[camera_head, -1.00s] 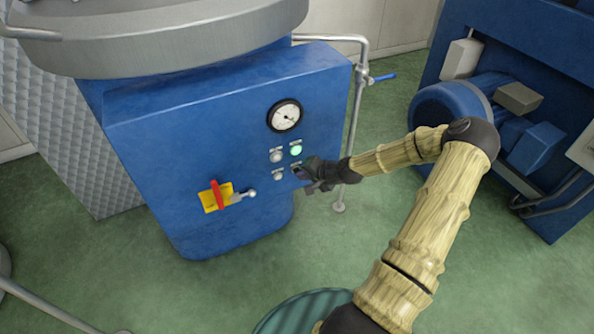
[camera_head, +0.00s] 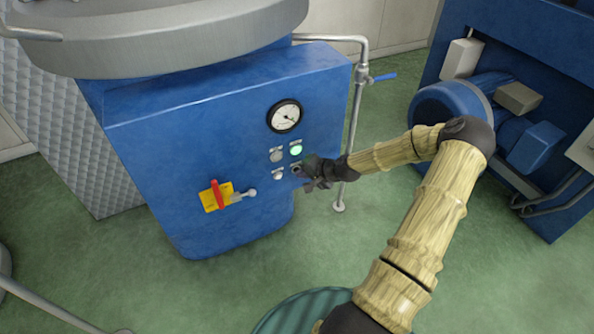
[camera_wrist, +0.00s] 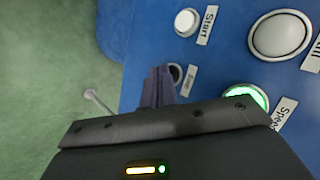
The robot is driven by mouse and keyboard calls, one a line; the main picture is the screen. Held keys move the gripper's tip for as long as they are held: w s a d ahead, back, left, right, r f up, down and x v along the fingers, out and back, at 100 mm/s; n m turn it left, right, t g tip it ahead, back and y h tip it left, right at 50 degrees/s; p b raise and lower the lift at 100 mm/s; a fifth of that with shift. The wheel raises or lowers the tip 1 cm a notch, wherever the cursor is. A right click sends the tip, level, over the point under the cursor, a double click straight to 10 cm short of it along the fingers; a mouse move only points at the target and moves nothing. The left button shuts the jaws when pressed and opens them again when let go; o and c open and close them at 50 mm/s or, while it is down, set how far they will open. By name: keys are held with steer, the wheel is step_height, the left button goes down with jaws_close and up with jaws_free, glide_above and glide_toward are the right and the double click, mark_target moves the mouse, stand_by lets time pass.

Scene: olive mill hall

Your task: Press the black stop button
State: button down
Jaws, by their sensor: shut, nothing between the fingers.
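The black stop button (camera_wrist: 176,72) shows in the wrist view as a dark round button in a ring on the blue panel, partly hidden behind my fingers. A small label (camera_wrist: 189,81) sits beside it. My gripper (camera_wrist: 158,76) is shut and empty, with its fingertips over the button's edge. I cannot tell whether they touch it. In the head view my gripper (camera_head: 300,171) is at the right side of the button group and covers most of that spot.
A white Start button (camera_wrist: 186,22), a large pale button (camera_wrist: 280,36) and a lit green button (camera_wrist: 246,97) are close by. A gauge (camera_head: 285,116) is above. A red-and-yellow switch (camera_head: 216,196) is lower left. A metal pipe (camera_head: 350,140) stands right of the blue cabinet (camera_head: 150,150).

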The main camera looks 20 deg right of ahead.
steer(key=shift+w, duration=0.15)
stand_by(0.4)
steer(key=shift+s+p, duration=0.4)
steer(key=shift+s, duration=0.45)
steer(key=shift+s+d+p, duration=0.1)
steer(key=shift+s+p, duration=0.7)
steer(key=shift+s, duration=1.7)
